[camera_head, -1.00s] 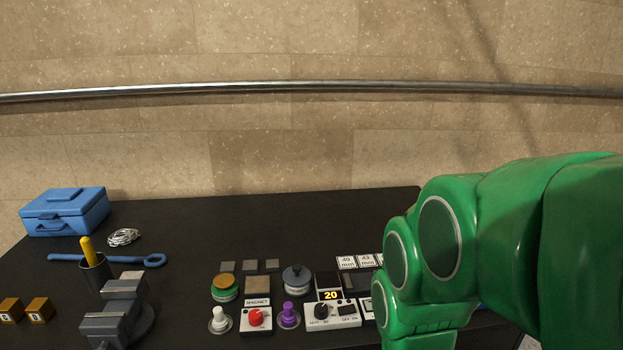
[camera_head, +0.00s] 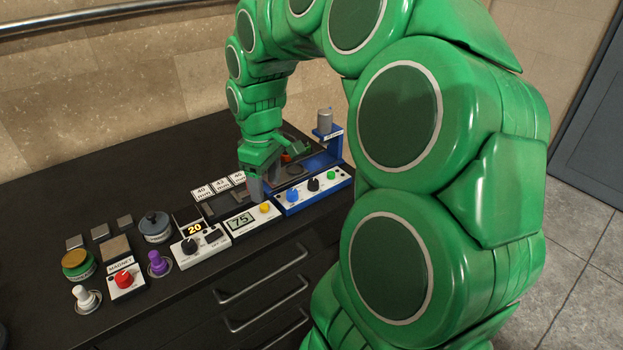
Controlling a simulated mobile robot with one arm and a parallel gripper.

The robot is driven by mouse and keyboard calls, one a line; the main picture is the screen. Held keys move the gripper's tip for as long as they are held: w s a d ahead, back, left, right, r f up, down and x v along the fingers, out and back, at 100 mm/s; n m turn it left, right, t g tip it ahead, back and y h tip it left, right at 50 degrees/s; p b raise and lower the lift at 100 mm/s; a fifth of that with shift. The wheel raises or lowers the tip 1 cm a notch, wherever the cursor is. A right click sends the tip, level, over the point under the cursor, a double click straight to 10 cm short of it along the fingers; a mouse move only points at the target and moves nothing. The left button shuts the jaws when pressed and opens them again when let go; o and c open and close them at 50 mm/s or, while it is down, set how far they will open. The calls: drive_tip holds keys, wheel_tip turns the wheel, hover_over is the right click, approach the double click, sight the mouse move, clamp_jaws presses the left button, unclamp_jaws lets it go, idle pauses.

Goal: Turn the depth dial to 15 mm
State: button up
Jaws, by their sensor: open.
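A blue press (camera_head: 325,150) stands at the right of the bench. My arm and gripper hide part of the press.
Left of the 75 unit is a white box (camera_head: 201,243) with a black knob and a display reading 20. White cards (camera_head: 220,187) marked 40, 43 and 45 mm lie behind. A red-knob magnet box (camera_head: 125,281), a purple plunger (camera_head: 158,263) and weights stand farther left.

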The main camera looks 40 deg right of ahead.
drive_tip(key=w+d+f, duration=0.3)
drive_tip(key=w+d, duration=0.3)
drive_tip(key=d, duration=0.4)
drive_tip(key=n, duration=0.1)
hover_over(313, 182)
wheel_tip(313, 182, down, 4)
drive_tip(key=shift+s+a+r, duration=0.1)
drive_tip(key=shift+a, duration=0.05)
drive_tip(key=shift+f, duration=3.9)
drive_tip(key=c, duration=1)
drive_tip(key=shift+d+h, duration=0.2)
drive_tip(key=shift+h, duration=0.1)
drive_tip(key=shift+c, duration=0.2)
